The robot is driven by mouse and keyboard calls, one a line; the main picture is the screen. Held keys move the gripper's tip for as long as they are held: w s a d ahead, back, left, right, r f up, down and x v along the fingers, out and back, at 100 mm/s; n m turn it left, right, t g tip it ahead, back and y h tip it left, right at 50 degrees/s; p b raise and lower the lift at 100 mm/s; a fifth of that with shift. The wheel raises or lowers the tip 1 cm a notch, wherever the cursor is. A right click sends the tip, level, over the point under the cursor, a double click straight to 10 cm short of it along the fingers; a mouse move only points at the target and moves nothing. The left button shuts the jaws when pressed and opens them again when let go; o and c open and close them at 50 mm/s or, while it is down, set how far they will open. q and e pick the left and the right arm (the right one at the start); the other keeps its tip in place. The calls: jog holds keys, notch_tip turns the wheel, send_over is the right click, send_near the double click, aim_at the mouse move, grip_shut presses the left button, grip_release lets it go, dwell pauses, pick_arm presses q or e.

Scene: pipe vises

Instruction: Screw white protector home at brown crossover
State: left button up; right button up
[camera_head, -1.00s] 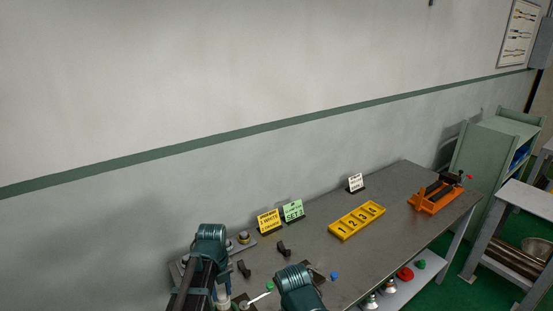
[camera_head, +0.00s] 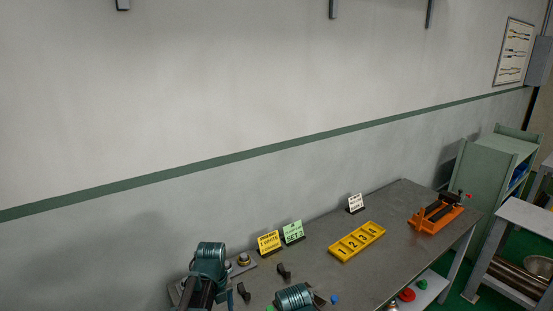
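I cannot make out a white protector or a brown crossover in the head view. Teal links of my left arm (camera_head: 209,262) and my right arm (camera_head: 294,297) show at the bottom edge. Both grippers are out of frame or hidden below these links, so what they hold cannot be seen. A yellow sign (camera_head: 269,243) and a green sign (camera_head: 293,232) stand at the back of the grey workbench (camera_head: 390,212).
A yellow numbered tray (camera_head: 357,241), a small white sign (camera_head: 355,203) and an orange vise-like tool (camera_head: 436,219) are on the bench. Two small black pieces, one here (camera_head: 284,271), and a blue cap (camera_head: 335,299) lie nearer. A green cabinet (camera_head: 480,174) stands right.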

pick_arm(q)
jog(key=shift+f, duration=0.1)
jog(key=n, duration=0.4)
jog(key=shift+n, duration=0.3)
jog(key=n, duration=0.8)
jog(key=shift+n, duration=0.9)
